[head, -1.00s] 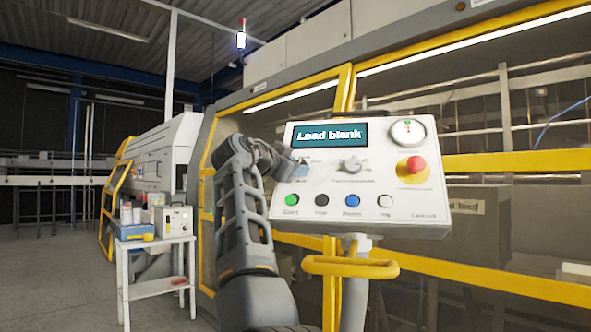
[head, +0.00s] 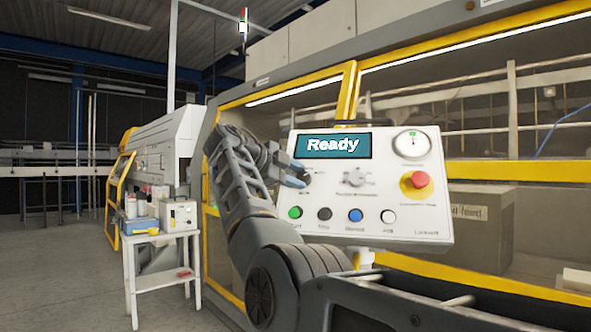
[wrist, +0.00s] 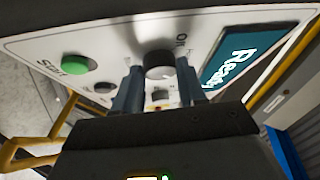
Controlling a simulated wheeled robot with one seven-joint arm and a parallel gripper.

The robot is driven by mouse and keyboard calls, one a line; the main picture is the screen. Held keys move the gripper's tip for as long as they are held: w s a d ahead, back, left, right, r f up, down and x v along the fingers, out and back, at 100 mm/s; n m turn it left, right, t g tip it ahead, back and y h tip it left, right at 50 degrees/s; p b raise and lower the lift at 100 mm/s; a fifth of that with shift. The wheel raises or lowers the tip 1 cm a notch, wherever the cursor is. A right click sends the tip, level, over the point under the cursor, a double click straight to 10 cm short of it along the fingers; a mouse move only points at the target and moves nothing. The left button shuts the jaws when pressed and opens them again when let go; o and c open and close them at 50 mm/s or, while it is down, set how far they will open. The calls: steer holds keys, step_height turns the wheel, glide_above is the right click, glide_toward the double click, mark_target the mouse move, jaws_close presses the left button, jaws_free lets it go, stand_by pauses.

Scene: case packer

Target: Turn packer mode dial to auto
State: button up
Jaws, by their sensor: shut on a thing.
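The white control panel (head: 340,212) of the packer faces me. My gripper (head: 297,179) is at its left dial, just under the display, and mostly hides that dial in the head view. A second dial (head: 355,177) sits to the right, clear of my gripper.
A red emergency stop (head: 420,179) on yellow and a round gauge (head: 411,144) are at the panel's right. A green button (head: 295,212), black button (head: 324,213), blue button (head: 355,215) and white button (head: 388,216) line the bottom. A small white table (head: 160,243) stands left.

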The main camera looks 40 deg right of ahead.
steer(key=shift+m, duration=0.3)
steer(key=o, duration=1.1)
steer(key=shift+c, duration=0.2)
steer(key=v, duration=0.7)
steer(key=shift+a+r, duration=0.2)
steer(key=shift+a, duration=0.15)
